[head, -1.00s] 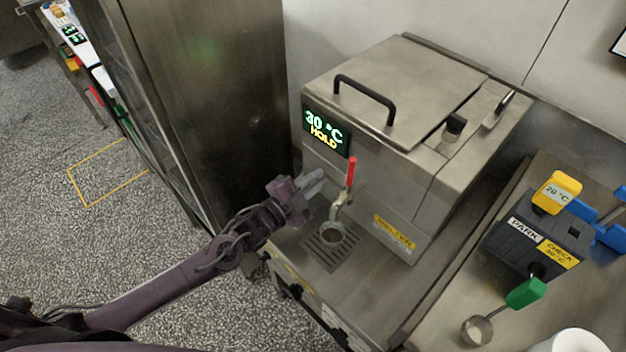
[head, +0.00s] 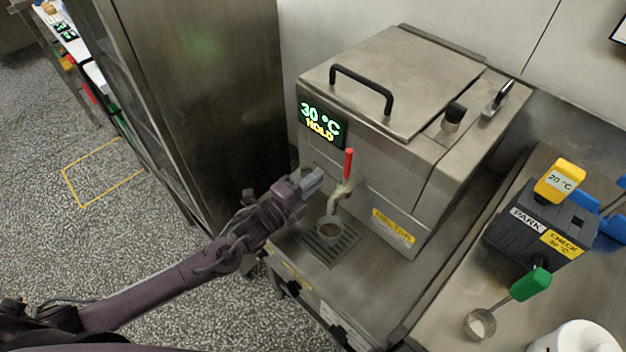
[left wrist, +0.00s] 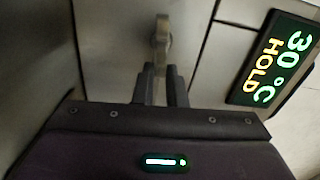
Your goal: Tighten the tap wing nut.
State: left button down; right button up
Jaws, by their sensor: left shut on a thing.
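The tap (head: 339,194) with its red lever (head: 348,163) stands out from the front of the steel melter (head: 385,165). My left gripper (head: 316,180) is at the melter front, just left of the tap. In the left wrist view its two dark fingers (left wrist: 161,85) are close together, shut at the base of a dull metal piece (left wrist: 161,42), which looks like the wing nut. The fingers hide its near end, and in the head view the gripper hides the wing nut. My right gripper is not in view.
The lit 30 °C HOLD display (head: 322,122) is above the gripper. A tall steel cabinet (head: 215,110) is close on the left. A black holder (head: 535,225) and a green-handled ladle (head: 527,284) are at right.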

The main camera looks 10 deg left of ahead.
pick_arm(q)
jog(key=shift+s+f+m, duration=0.15)
jog(key=shift+f+m, duration=0.4)
jog(key=shift+m, duration=0.05)
jog(key=c, duration=1.5)
grip_release()
jog(key=shift+r, duration=0.25)
jog(key=v, duration=0.7)
jog(key=shift+s+a+b, duration=0.25)
jog(key=shift+a+b, duration=0.05)
jog(key=shift+b, duration=0.1)
